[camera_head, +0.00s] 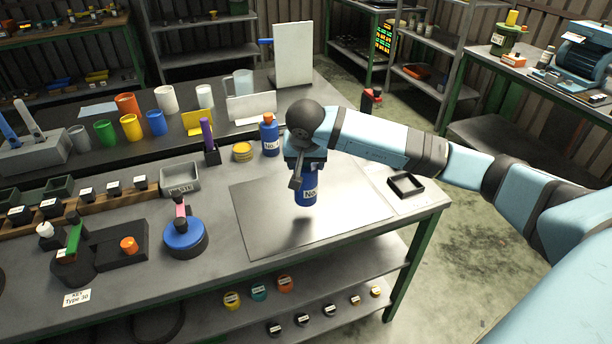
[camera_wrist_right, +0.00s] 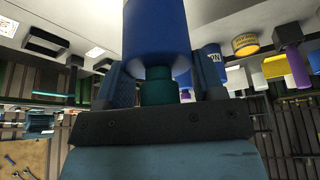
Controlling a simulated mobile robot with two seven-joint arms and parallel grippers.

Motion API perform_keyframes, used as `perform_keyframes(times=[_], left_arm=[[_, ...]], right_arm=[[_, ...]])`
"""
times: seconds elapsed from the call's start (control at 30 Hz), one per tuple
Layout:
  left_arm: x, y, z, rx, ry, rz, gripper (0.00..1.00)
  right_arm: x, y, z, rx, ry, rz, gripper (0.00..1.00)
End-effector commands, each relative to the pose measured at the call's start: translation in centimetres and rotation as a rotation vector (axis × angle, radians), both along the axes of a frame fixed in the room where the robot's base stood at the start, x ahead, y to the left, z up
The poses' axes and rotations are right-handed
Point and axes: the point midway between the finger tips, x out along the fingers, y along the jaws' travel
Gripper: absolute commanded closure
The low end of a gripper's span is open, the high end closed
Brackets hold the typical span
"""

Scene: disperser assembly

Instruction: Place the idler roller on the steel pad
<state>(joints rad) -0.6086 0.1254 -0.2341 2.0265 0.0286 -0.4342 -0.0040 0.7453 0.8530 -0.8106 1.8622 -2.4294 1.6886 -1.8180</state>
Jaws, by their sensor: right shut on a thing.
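My right gripper (camera_head: 303,170) is shut on a blue cylinder (camera_head: 306,194) with a white label. The cylinder hangs upright over the flat steel pad (camera_head: 262,218), apart from it, with a dark shadow below. In the right wrist view the blue body (camera_wrist_right: 157,38) shows with a narrower teal neck between the fingers (camera_wrist_right: 162,88). It looks like a bottle; I cannot tell whether it is the idler roller. A similar blue labelled bottle (camera_head: 270,140) with an orange cap stands at the pad's far side. My left gripper is not in view.
A yellow tin (camera_head: 242,151), a grey tray (camera_head: 181,178) and a round blue-topped device (camera_head: 184,235) stand to the left. The steel pad is bare, apart from the cylinder's shadow and reflection.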

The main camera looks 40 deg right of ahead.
Motion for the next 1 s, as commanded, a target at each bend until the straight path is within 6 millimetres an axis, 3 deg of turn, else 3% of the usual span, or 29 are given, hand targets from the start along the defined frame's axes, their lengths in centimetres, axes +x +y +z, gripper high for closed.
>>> perform_keyframes(times=[0.17,0.43,0.83,0.87,0.93,1.0], left_arm=[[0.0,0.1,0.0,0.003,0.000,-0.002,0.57],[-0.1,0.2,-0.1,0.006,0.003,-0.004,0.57],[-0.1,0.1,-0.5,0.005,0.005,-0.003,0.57],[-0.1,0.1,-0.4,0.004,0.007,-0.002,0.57],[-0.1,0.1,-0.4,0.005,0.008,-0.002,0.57],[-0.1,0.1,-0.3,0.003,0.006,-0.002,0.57]], right_arm=[[0.0,0.0,-1.0,0.000,-0.001,-0.001,0.97],[0.0,0.0,-4.5,0.001,-0.001,0.000,0.97],[0.0,0.0,-5.2,0.000,-0.002,0.000,0.97],[0.0,0.0,-5.2,-0.001,-0.001,0.001,0.33],[0.0,0.0,-5.2,0.000,0.000,0.001,0.17],[0.0,0.0,-5.2,0.000,0.000,0.001,0.12]])
